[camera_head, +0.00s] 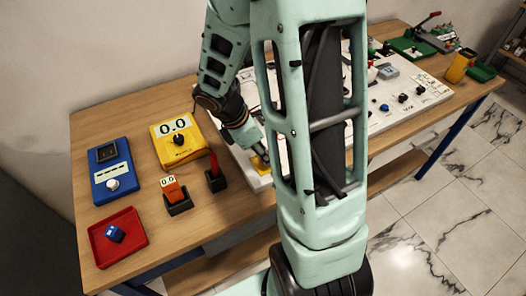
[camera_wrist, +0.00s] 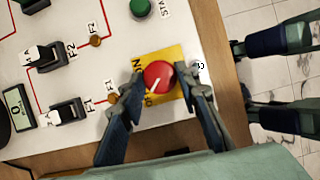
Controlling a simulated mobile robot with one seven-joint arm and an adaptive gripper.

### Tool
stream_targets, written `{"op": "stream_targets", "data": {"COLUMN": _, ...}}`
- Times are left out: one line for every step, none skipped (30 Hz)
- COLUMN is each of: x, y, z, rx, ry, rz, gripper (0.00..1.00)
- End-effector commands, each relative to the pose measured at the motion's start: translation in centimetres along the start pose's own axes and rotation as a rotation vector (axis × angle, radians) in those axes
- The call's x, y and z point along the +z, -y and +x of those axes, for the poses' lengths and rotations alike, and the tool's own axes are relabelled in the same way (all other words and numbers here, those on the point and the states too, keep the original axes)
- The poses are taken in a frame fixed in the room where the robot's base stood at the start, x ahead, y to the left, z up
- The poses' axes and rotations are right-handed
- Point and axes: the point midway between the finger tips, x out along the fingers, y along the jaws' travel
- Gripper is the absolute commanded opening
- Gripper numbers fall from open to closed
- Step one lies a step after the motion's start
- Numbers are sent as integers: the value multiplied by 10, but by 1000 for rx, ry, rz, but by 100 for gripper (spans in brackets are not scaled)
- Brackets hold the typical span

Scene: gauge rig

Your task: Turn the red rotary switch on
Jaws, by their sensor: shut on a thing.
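The red rotary switch (camera_wrist: 158,75) is a round red knob with a white pointer line. It sits on a yellow plate (camera_wrist: 176,54) marked ON and, partly hidden, what looks like OFF, at the white board's edge. The pointer line appears to slant to the lower left in the wrist view. My gripper (camera_wrist: 160,92) has one finger on each side of the knob and is shut on it. In the head view my gripper (camera_head: 257,155) is low over the yellow plate (camera_head: 261,165), and the knob is hidden there.
The white board carries a green button (camera_wrist: 141,8), black fuse switches (camera_wrist: 66,111) and a small display (camera_wrist: 18,113). On the wooden table stand a yellow meter (camera_head: 179,141), a blue box (camera_head: 111,171), a red tray (camera_head: 118,237) and an orange device (camera_head: 173,190). My arm covers the board's middle.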

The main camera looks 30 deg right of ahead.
Motion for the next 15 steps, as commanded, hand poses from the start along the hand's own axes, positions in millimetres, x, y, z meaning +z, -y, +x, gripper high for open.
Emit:
{"op": "stream_targets", "data": {"x": 0, "y": 0, "z": 0, "rx": -9, "ry": 1, "rz": 20, "gripper": 6}}
{"op": "stream_targets", "data": {"x": 0, "y": 0, "z": 0, "rx": -15, "ry": 1, "rz": 35, "gripper": 6}}
{"op": "stream_targets", "data": {"x": 0, "y": -1, "z": 0, "rx": -24, "ry": 1, "rz": 54, "gripper": 6}}
{"op": "stream_targets", "data": {"x": 1, "y": -1, "z": 0, "rx": -32, "ry": 2, "rz": 72, "gripper": 6}}
{"op": "stream_targets", "data": {"x": 1, "y": -1, "z": -1, "rx": -39, "ry": 2, "rz": 93, "gripper": 6}}
{"op": "stream_targets", "data": {"x": 1, "y": -2, "z": -1, "rx": -50, "ry": 2, "rz": 119, "gripper": 6}}
{"op": "stream_targets", "data": {"x": 1, "y": -2, "z": 0, "rx": -60, "ry": 2, "rz": 142, "gripper": 6}}
{"op": "stream_targets", "data": {"x": 1, "y": -2, "z": 0, "rx": -71, "ry": 2, "rz": 167, "gripper": 6}}
{"op": "stream_targets", "data": {"x": 1, "y": -2, "z": 0, "rx": -83, "ry": 2, "rz": 199, "gripper": 6}}
{"op": "stream_targets", "data": {"x": 1, "y": -3, "z": -1, "rx": -94, "ry": 1, "rz": 225, "gripper": 6}}
{"op": "stream_targets", "data": {"x": 1, "y": -3, "z": -1, "rx": -105, "ry": 2, "rz": 250, "gripper": 6}}
{"op": "stream_targets", "data": {"x": 1, "y": -3, "z": 0, "rx": -120, "ry": 2, "rz": 287, "gripper": 6}}
{"op": "stream_targets", "data": {"x": 2, "y": -3, "z": 0, "rx": -131, "ry": 2, "rz": 312, "gripper": 6}}
{"op": "stream_targets", "data": {"x": 2, "y": -4, "z": 0, "rx": -141, "ry": 2, "rz": 340, "gripper": 6}}
{"op": "stream_targets", "data": {"x": 2, "y": -4, "z": 0, "rx": -156, "ry": 2, "rz": 374, "gripper": 6}}
